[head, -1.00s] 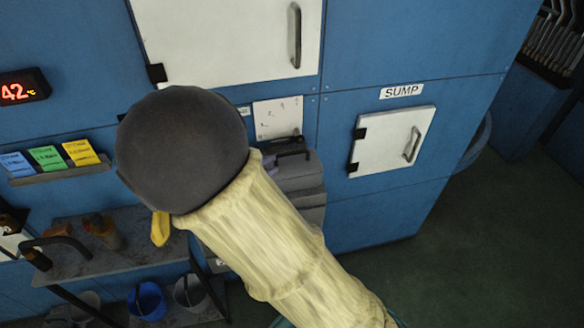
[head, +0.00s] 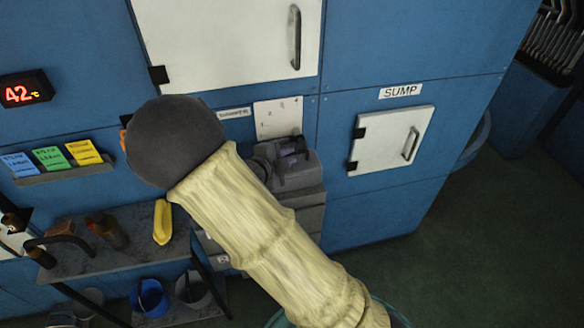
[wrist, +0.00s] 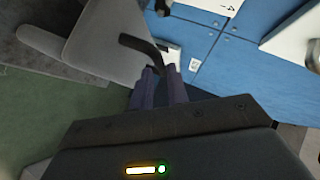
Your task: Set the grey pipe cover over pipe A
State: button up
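My gripper (wrist: 162,76) shows in the wrist view as two dark purplish fingers with a narrow gap between them. A bent black handle (wrist: 138,42) on a grey box-like piece (wrist: 100,42) runs up to the fingertips. I cannot tell whether the fingers grip it or only stand around it. In the head view my gripper (head: 290,147) is small and dark, at the top of a grey unit (head: 300,172) against the blue wall. My forearm hides part of this. I cannot make out for certain the grey pipe cover or pipe A.
A white panel marked SUMP (head: 392,139) is right of the grey unit, and a larger white door (head: 225,40) is above. A bench (head: 130,258) with a bottle (head: 107,230) and a yellow object (head: 163,222) stands left; buckets (head: 150,298) sit below.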

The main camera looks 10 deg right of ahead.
aim_at(293, 154)
jog(key=p+x, duration=0.1)
jog(key=x, duration=0.2)
jog(key=shift+w+d+f, duration=0.1)
jog(key=shift+w+d, duration=0.15)
jog(key=shift+w, duration=0.05)
grip_shut()
